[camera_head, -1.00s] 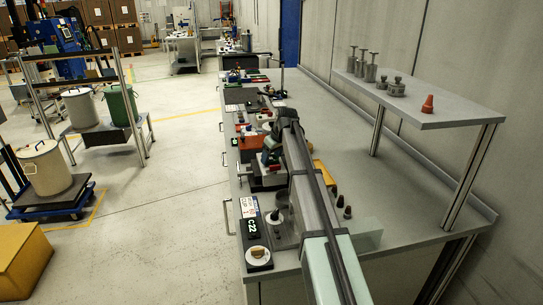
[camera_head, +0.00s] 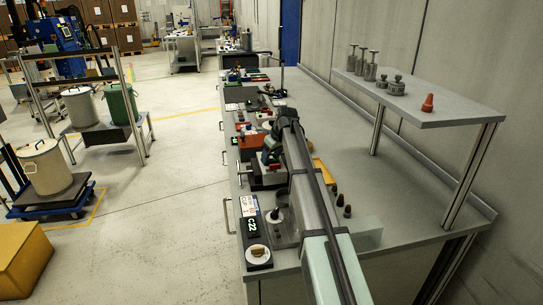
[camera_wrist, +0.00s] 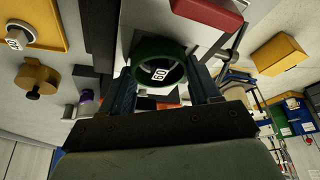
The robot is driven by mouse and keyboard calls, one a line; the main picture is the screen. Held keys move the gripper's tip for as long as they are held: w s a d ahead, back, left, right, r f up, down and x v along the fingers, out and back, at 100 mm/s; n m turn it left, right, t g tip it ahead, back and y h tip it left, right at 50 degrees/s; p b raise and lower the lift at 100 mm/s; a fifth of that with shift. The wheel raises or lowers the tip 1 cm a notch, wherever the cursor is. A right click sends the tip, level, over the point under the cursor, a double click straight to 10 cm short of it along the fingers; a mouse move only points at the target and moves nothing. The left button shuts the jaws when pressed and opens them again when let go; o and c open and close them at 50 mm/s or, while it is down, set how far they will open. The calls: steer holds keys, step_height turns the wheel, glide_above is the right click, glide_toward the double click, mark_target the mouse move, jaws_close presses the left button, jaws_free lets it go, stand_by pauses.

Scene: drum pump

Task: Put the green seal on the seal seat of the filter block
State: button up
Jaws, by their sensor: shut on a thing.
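The green seal (camera_wrist: 158,43) is a dark green ring in the wrist view. My gripper (camera_wrist: 162,72) is shut on it, with one blue-dark finger at each side. A white label with dark marks shows through the ring's opening, on a pale grey surface behind it. I cannot tell for certain whether this surface is the filter block, and the seal seat cannot be made out. In the head view my gripper (camera_head: 270,155) is over the left side of the bench, and my arm hides much around it. The seal cannot be made out there.
In the wrist view a red block (camera_wrist: 208,11) is at the top, and a yellow tray (camera_wrist: 52,12) and a yellow knobbed part (camera_wrist: 37,74) are at the left. In the head view, the grey bench (camera_head: 410,205) is clear at the right, below a raised shelf (camera_head: 440,113) holding metal weights.

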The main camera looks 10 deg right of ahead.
steer(key=o, duration=1.1)
steer(key=shift+f, duration=0.1)
steer(key=shift+c, duration=1.1)
steer(key=shift+o, duration=0.5)
steer(key=shift+d, duration=0.1)
steer(key=shift+w, duration=0.1)
steer(key=shift+c, duration=0.2)
steer(key=shift+o, duration=0.6)
steer(key=shift+r, duration=4.05)
